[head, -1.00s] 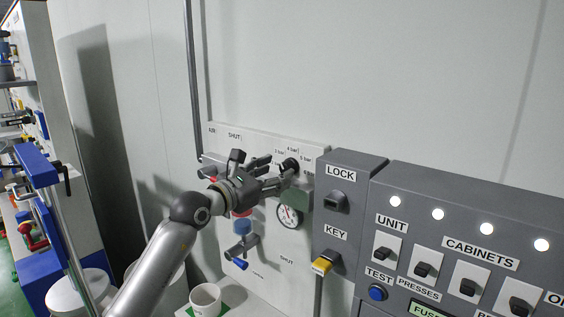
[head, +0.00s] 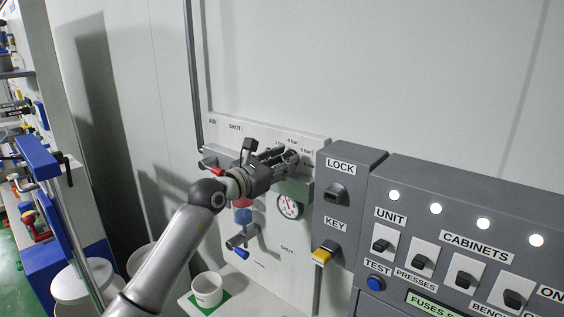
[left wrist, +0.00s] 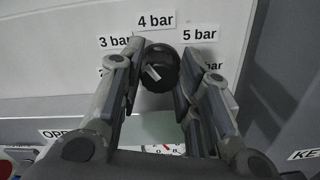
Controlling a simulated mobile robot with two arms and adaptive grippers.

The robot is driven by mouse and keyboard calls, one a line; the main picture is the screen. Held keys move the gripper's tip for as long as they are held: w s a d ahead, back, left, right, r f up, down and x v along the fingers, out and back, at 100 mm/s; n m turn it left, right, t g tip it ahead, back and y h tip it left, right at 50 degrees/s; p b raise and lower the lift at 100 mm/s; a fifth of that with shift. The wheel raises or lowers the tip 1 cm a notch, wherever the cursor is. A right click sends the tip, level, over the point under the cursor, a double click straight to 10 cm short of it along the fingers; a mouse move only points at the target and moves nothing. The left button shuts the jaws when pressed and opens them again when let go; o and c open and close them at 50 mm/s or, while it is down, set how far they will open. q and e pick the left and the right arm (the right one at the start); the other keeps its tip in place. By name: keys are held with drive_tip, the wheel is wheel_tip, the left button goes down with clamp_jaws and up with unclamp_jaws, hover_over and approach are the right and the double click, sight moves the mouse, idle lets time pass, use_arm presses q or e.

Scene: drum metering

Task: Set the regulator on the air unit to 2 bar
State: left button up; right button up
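The regulator knob (left wrist: 160,70) is black with a white pointer mark on its left part; I cannot tell its exact setting. Labels 3 bar, 4 bar and 5 bar show around it; the labels lower left and lower right are partly covered by my fingers. My left gripper (left wrist: 162,62) is open, one finger on each side of the knob, with very little gap; contact is unclear. In the head view my left gripper (head: 290,158) reaches the air unit panel (head: 285,258) and mostly hides the knob. The pressure gauge (head: 289,206) hangs below. My right gripper is out of view.
A grey cabinet with LOCK and KEY switches (head: 336,194) stands close to the right. A red-handled valve (head: 213,168) and a blue-handled valve (head: 241,250) are on the panel. A white cup (head: 207,289) stands below on a green patch.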

use_arm(q)
drive_tip(key=shift+c, duration=0.7)
drive_tip(key=n+p, duration=0.2)
drive_tip(key=n, duration=0.2)
drive_tip(key=shift+n, duration=0.4)
drive_tip(key=shift+a+n, duration=0.1)
drive_tip(key=shift+n, duration=1)
